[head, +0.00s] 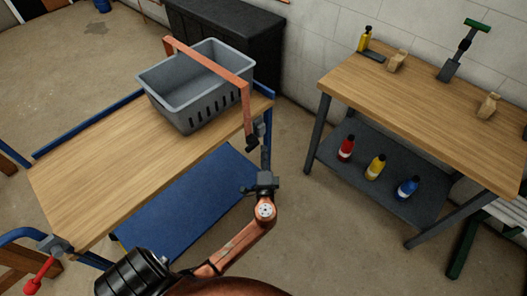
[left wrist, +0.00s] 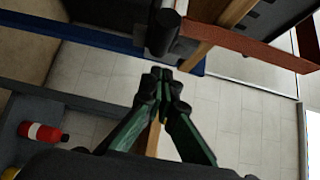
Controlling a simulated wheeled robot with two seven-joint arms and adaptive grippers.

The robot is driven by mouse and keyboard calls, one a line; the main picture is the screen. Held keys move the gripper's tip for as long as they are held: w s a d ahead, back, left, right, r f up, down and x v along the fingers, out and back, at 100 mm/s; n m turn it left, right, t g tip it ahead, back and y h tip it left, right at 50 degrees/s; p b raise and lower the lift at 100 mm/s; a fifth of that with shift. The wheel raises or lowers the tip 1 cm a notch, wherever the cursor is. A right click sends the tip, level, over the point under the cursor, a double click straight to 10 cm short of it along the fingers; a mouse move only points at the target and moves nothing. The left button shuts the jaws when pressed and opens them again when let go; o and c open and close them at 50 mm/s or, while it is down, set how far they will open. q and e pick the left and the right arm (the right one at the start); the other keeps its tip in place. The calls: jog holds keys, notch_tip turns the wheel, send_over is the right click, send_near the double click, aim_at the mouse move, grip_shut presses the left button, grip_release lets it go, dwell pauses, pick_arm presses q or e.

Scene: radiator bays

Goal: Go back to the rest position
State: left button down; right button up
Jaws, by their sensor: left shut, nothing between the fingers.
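My left gripper (head: 261,130) is at the right end of the wooden cart top (head: 95,180), by its blue corner post. In the left wrist view its green fingers (left wrist: 160,85) are closed together with nothing between them. Beyond them is a dark cylindrical part, close to the tips. A grey basket (head: 190,125) stands upright on the cart. Its copper-red handle bar (head: 210,62) spans the basket, and it also shows in the left wrist view (left wrist: 250,45). Whether the gripper touches the handle's lower end is unclear. My right gripper is not visible.
A workbench (head: 420,105) at right carries a yellow bottle (head: 364,40), small wooden blocks and a green-handled tool (head: 455,55). Its dark lower shelf holds red (head: 346,149), yellow (head: 375,167) and blue (head: 407,188) bottles. Bare floor lies between cart and workbench.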

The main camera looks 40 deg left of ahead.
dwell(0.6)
pick_arm(q)
jog(key=s+a+f+n+g+h, duration=0.15)
jog(key=s+f, duration=0.25)
jog(key=f, duration=0.6)
jog(key=s+a+f+g+h, duration=0.1)
jog(key=s+f+g+h, duration=0.2)
jog(key=f, duration=0.8)
jog(key=s+d+f+n+g+h, duration=0.3)
jog(key=s+f+g, duration=0.2)
jog(key=s+f, duration=1.7)
jog(key=s+d+f+n+g+h, duration=0.25)
jog(key=s+f, duration=0.25)
jog(key=s, duration=0.6)
jog(key=s+d+f+n+g+h, duration=0.1)
jog(key=s+d+f+g, duration=0.2)
jog(key=s, duration=0.7)
jog(key=s+r+t+p, duration=0.1)
jog(key=s+r+p, duration=0.3)
jog(key=s+p, duration=0.9)
jog(key=shift+s+n+t+p, duration=0.15)
jog(key=shift+n+t+p, duration=0.15)
jog(key=shift+p, duration=0.85)
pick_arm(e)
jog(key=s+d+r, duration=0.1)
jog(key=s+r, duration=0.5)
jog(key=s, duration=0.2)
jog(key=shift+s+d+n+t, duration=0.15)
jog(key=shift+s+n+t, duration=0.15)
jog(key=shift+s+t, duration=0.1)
